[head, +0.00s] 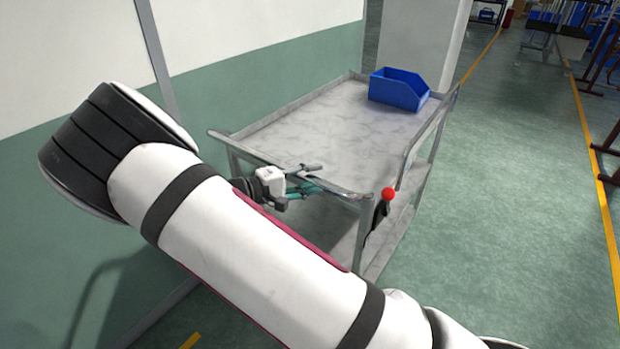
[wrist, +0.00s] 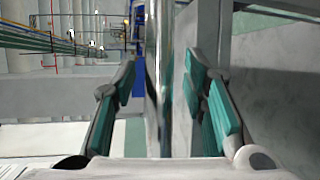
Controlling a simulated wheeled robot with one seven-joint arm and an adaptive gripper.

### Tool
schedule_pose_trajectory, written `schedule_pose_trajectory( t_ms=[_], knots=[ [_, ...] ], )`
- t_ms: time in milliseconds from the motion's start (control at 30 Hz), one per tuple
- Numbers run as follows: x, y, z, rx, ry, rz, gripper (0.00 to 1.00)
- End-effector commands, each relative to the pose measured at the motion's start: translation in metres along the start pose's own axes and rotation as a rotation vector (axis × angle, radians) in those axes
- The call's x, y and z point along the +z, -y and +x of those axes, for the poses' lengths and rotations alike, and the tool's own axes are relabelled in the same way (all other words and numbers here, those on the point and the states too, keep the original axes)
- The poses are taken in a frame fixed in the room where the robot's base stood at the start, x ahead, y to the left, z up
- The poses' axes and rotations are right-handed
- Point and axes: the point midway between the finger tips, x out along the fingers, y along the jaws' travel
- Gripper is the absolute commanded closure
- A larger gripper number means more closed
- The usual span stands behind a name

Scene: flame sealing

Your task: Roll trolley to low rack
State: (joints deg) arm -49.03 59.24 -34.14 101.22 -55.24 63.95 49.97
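The grey metal trolley (head: 325,120) stands beside the wall, its near push bar (head: 345,189) facing me. My gripper (head: 312,179) is at that bar, with one finger above and one below it. In the wrist view the shiny bar (wrist: 160,110) runs between the teal-padded fingers of my gripper (wrist: 160,85). The fingers are spread, with a narrow gap visible on each side of the bar, so it is not clamped. A red ball knob (head: 389,193) on a black lever sits at the trolley's near right corner. I cannot identify the low rack in either view.
A blue bin (head: 398,92) sits at the far end of the trolley top. The green-and-white wall (head: 265,90) runs close along the left, and a white pillar (head: 420,40) stands behind. Green floor (head: 520,180) is open to the right, up to a yellow line (head: 597,165).

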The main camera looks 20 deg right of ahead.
Motion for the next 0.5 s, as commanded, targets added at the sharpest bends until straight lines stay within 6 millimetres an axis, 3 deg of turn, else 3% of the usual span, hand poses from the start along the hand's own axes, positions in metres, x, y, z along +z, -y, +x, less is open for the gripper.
schedule_pose_trajectory(
  t_ms=[100, 267, 300, 500],
  knots=[
    [0.0, 0.0, -0.0001, 0.0, 0.0, 0.0, 0.6],
    [0.0, 0.0, -0.0002, 0.0, 0.0, 0.0, 0.97],
    [0.0, 0.0, -0.0002, 0.0, 0.0, 0.0, 1.0],
    [0.0001, 0.0002, -0.0007, 0.0, 0.0, 0.0, 1.0]
  ],
)
